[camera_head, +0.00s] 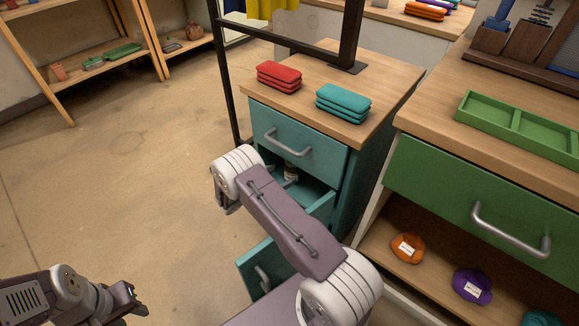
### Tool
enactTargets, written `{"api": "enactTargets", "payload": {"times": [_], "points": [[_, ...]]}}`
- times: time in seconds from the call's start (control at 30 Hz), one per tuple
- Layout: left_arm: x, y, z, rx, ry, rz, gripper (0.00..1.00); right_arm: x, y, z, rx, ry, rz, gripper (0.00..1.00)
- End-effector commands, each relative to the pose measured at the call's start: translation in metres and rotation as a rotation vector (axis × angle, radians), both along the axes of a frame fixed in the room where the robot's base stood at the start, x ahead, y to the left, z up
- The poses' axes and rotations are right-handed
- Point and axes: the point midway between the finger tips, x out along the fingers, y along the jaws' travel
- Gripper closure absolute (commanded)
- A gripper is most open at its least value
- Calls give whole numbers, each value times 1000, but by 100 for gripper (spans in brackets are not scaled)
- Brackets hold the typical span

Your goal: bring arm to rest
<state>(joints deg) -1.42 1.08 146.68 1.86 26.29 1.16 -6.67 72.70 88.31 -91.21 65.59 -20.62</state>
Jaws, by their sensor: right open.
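My right arm rises from the bottom middle and bends at a white joint in front of the teal cabinet (365,175). The upper teal drawer (325,157) is shut. My left gripper (128,302) is low at the left above the floor, dark and partly blurred into its arm; its jaws cannot be made out.
Folded red cloths (279,76) and teal cloths (343,103) lie on the cabinet top. A black frame post (229,80) stands beside it. At right, a green tray (520,125) sits on a counter above a green drawer (450,195). Open floor (110,190) lies left.

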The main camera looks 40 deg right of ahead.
Motion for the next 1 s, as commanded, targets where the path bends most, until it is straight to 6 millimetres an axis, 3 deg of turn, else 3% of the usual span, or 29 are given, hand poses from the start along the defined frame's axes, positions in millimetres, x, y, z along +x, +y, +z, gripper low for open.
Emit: {"api": "enactTargets", "payload": {"times": [0.1,0.23,0.77,1.0], "points": [[0,0,11,0,0,0,64,-5,20,11,1,1,1,18],[0,0,14,0,0,0,64,-9,29,13,0,0,-1,18],[0,0,15,0,0,0,64,-9,30,14,0,0,-1,18],[0,0,67,0,0,0,64,-9,30,67,0,0,-1,18]]}}
